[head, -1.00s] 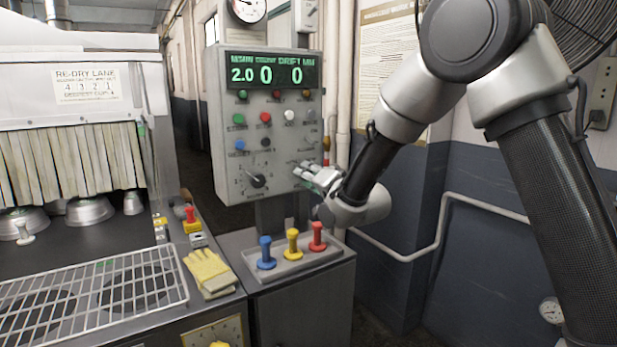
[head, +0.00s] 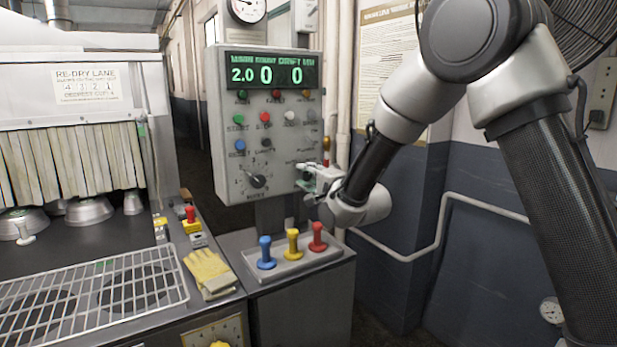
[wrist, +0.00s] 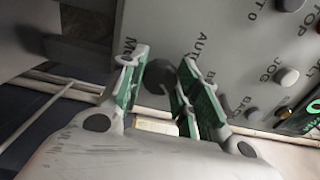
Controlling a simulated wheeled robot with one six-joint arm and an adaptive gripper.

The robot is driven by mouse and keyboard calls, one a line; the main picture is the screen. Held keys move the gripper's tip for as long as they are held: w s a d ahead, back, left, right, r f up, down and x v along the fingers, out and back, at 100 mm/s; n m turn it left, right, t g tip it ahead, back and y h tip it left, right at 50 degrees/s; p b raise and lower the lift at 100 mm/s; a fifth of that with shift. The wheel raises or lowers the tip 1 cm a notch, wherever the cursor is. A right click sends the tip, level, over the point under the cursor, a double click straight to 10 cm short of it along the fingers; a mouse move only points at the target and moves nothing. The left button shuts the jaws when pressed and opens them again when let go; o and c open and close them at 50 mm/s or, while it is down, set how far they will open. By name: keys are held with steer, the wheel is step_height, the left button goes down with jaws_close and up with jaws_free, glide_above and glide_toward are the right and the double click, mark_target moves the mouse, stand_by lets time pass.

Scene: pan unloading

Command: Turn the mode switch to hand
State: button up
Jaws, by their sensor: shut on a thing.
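The mode switch (wrist: 159,77) is a dark round knob on the grey control panel (head: 222,130). In the wrist view it sits between the green-padded fingers of my gripper (wrist: 160,72), with printed lettering, AUTO among it, beside it. My gripper (head: 308,178) is shut on the switch at the panel's lower right in the head view. There the fingers cover the switch, and its pointer cannot be made out in either view.
A larger rotary dial (head: 257,181) is left of my gripper. Several coloured push buttons sit above. Blue (head: 265,252), yellow (head: 292,244) and red (head: 317,238) handles stand below on a tray. Yellow gloves (head: 208,271) lie on the left ledge.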

steer(key=shift+f, duration=0.1)
stand_by(0.3)
steer(key=o, duration=1)
steer(key=v, duration=1.2)
